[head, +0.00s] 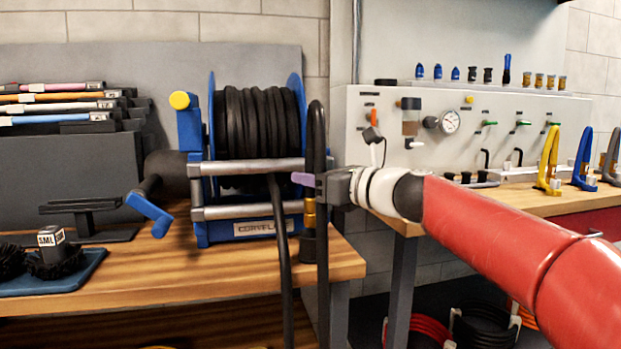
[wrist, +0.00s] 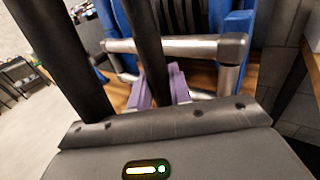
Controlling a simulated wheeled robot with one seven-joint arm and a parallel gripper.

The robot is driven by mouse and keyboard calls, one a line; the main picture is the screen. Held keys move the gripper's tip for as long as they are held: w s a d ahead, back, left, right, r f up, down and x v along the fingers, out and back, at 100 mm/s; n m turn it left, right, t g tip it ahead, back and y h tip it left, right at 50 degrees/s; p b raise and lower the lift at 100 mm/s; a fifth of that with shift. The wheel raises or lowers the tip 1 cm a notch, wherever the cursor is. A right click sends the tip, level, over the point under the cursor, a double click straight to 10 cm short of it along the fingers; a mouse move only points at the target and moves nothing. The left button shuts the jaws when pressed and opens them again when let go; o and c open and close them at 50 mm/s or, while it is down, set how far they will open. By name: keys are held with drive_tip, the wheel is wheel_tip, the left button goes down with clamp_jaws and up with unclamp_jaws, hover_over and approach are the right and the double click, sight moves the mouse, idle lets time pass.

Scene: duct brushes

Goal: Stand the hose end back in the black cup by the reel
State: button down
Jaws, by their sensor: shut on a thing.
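The black hose (head: 317,130) bends over in a tight arch in front of the reel's right side. My gripper (head: 303,179) is shut on the hose below the arch; its purple fingers (wrist: 160,92) sit on either side of it in the wrist view. The brass hose end (head: 309,212) points down, upright, under my gripper. The black cup (head: 308,247) is directly below it by the reel's right foot. The brass meets the cup's top in the head view; I cannot tell how deep it sits. The blue reel (head: 255,120) stands on the wooden bench.
The hose's slack (head: 284,270) hangs over the bench front. A crank handle (head: 150,215) juts out left of the reel. A blue tray with brushes (head: 60,277) lies far left. A grey panel with a gauge (head: 450,122) stands on the right bench. A gap separates the benches.

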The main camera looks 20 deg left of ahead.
sight(311, 207)
drive_tip(key=shift+f+b, duration=2.45)
drive_tip(key=shift+f, duration=0.35)
drive_tip(key=c, duration=1.2)
unclamp_jaws()
